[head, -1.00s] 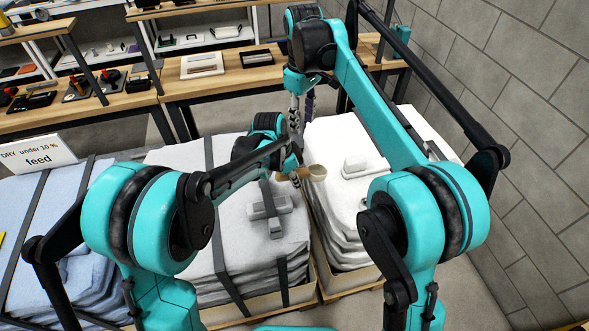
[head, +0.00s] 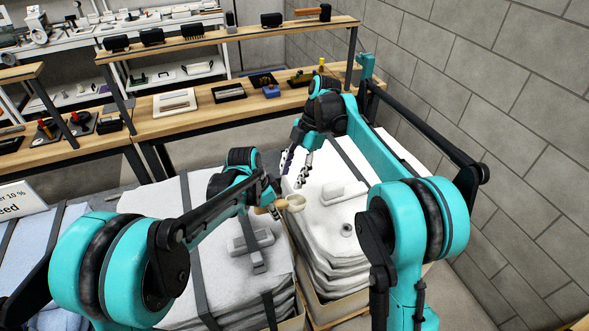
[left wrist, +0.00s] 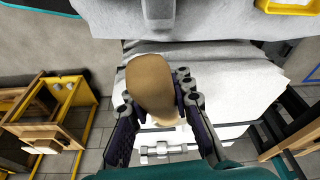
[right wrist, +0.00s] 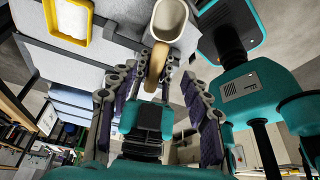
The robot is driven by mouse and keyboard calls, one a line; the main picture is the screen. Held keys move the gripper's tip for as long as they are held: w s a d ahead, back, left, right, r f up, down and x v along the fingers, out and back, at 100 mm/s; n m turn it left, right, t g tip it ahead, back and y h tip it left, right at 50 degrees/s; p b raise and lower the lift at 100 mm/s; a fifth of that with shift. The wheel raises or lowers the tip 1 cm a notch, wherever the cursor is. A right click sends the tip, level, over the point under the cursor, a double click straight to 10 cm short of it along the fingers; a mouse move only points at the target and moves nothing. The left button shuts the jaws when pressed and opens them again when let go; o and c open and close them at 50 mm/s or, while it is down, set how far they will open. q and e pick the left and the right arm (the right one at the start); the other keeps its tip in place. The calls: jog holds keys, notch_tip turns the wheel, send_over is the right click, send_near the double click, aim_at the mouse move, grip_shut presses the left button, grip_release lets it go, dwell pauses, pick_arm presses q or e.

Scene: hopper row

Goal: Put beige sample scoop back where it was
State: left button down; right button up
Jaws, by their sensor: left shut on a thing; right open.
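The beige sample scoop (head: 295,202) is in the air above the gap between the grey and white sack stacks. Its pale bowl points right and its tan handle points left. My left gripper (head: 272,208) is shut on the handle. The scoop fills the middle of the left wrist view (left wrist: 152,85) between the fingers. The right wrist view shows its bowl (right wrist: 169,20) at the top, with the handle running down. My right gripper (head: 292,172) is open and empty just above the scoop, fingers pointing down. I cannot tell whether it touches the scoop.
A grey sack stack (head: 215,265) with dark straps stands left, and a white stack (head: 320,235) right. A small round opening (head: 346,230) shows on the white stack. Behind, a wooden bench (head: 190,122) carries trays and tools. A block wall (head: 520,130) bounds the right.

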aim_at(283, 201)
jog(key=x, duration=1)
jog(key=shift+f, duration=0.3)
jog(key=shift+s, duration=0.1)
grip_shut()
pick_arm(q)
jog(key=c, duration=1.3)
grip_release()
jog(key=shift+o, duration=0.2)
